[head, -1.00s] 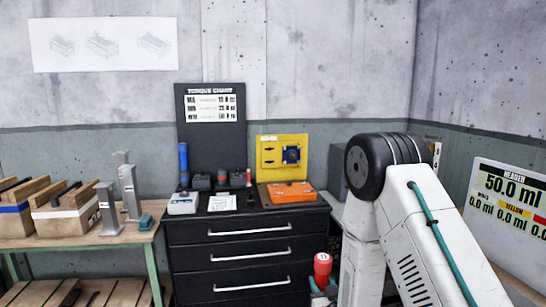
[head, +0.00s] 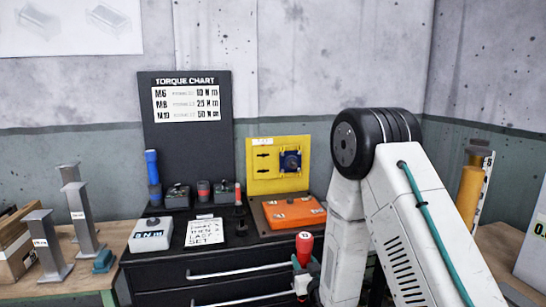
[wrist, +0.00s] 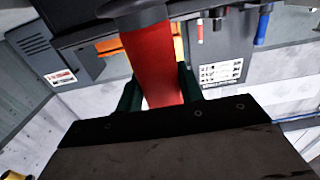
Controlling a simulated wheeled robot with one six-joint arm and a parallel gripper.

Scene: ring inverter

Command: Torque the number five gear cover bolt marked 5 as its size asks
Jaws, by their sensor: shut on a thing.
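An orange gear cover (head: 293,212) lies on the black cabinet top in the head view. Small marks and bolts show on it, but I cannot tell which is marked 5. My gripper (wrist: 159,90) is shut on a red-handled tool (wrist: 152,65), with green fingers on both sides of it in the wrist view. In the head view the red handle (head: 305,246) stands upright in front of the cabinet, below and apart from the cover. The torque chart (head: 186,100) lists M6 10 N m, M8 25 N m and M10 50 N m.
A yellow panel (head: 262,185) stands behind the cover. To the left are a blue-handled tool (head: 152,168), a white N m readout box (head: 150,236), a written card (head: 204,231) and a small red-topped tool (head: 239,190). Grey metal posts (head: 83,218) stand on the left bench.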

